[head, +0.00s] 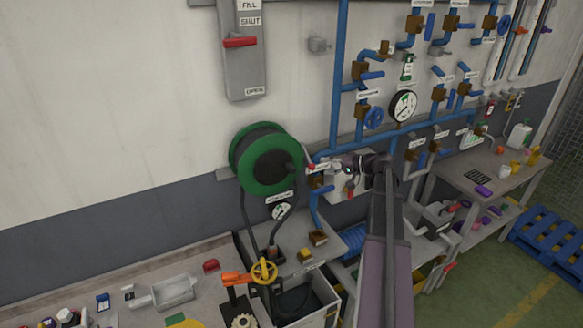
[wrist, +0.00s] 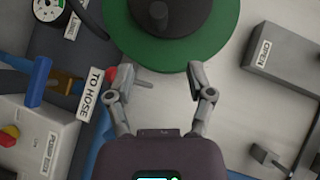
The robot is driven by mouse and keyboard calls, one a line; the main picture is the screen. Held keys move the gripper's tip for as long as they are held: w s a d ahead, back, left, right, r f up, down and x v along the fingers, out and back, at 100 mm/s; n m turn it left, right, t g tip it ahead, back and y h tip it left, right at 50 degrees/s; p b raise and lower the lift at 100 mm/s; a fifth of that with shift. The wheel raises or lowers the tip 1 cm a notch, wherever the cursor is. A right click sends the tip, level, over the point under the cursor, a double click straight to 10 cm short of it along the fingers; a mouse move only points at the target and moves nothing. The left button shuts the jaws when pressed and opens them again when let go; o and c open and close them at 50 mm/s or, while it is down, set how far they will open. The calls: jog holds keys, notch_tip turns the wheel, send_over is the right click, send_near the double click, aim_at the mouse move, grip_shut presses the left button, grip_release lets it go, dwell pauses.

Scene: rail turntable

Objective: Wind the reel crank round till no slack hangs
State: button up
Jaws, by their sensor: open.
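The hose reel (head: 245,160) is a green-rimmed drum with a dark hub, mounted on the wall in the head view. Its green rim (wrist: 180,52) fills the top of the wrist view. A dark knob (wrist: 157,12) stands out from the hub there, seemingly the crank handle. Dark hose (head: 243,215) hangs below the reel in a long loop toward the bench. My gripper (wrist: 153,72) is open and empty, its fingers spread just below the rim in the wrist view. In the head view my gripper (head: 331,166) is right of the reel, apart from the crank.
A red-ended lever (wrist: 111,75) and a "TO HOSE" label (wrist: 90,93) are by my left finger. A pump box (wrist: 38,130) is lower left. Blue pipes (head: 336,90) with valves and a gauge (head: 403,106) cover the wall at right. A bench (head: 140,275) stands below.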

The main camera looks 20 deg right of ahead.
aim_at(291, 167)
jog(key=shift+w+f, duration=0.15)
jog(key=b+x, duration=0.3)
jog(key=x, duration=1)
jog(key=shift+w+a+b, duration=0.15)
jog(key=shift+a+b, duration=0.1)
jog(key=shift+b, duration=0.1)
grip_shut()
